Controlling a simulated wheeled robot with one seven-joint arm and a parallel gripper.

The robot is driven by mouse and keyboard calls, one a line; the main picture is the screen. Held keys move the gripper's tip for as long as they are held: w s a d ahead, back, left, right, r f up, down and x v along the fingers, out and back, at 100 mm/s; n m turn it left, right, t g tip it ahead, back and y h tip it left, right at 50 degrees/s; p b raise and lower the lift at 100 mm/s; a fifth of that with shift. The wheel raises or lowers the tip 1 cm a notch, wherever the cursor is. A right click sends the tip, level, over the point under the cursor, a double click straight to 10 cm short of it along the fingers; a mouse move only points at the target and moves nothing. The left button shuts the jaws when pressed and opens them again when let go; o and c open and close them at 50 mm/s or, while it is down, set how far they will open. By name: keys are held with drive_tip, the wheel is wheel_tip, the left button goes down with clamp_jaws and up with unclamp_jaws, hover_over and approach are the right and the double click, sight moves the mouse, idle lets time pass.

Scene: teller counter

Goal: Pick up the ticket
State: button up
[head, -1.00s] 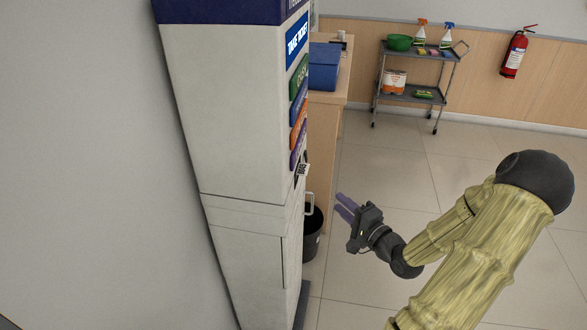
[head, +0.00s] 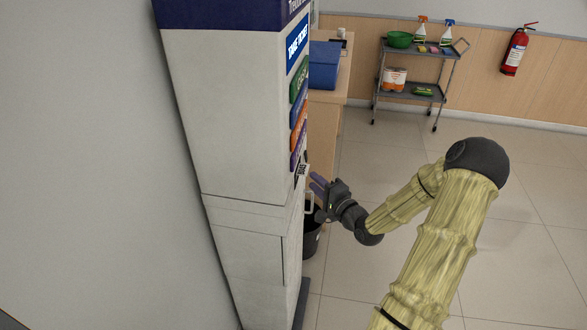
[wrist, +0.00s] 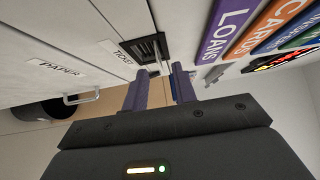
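The ticket machine (head: 245,120) is a tall pale cabinet at the left in the head view, its front turned right. In the wrist view its dark slot (wrist: 143,48) sits beside a label reading TICKET. A narrow pale strip at the slot, apparently the ticket (wrist: 158,52), shows nearly edge-on; its full shape is unclear. My gripper (head: 316,183) is close to the machine's front in the head view. In the wrist view its two purple fingers (wrist: 159,72) are apart, pointing at the slot area, with the strip roughly between their tips. I cannot tell whether they touch it.
A handle (wrist: 82,97) sticks out below the PAPER label. A black bin (head: 312,240) stands on the floor beyond the machine. A counter with a blue box (head: 324,66) and a trolley (head: 412,92) are behind. Open floor lies to the right.

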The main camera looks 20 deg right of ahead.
sight(305, 175)
drive_tip(key=p+x, duration=0.1)
drive_tip(key=x, duration=0.4)
drive_tip(key=shift+a+f+p, duration=0.15)
drive_tip(key=shift+p, duration=0.2)
clamp_jaws()
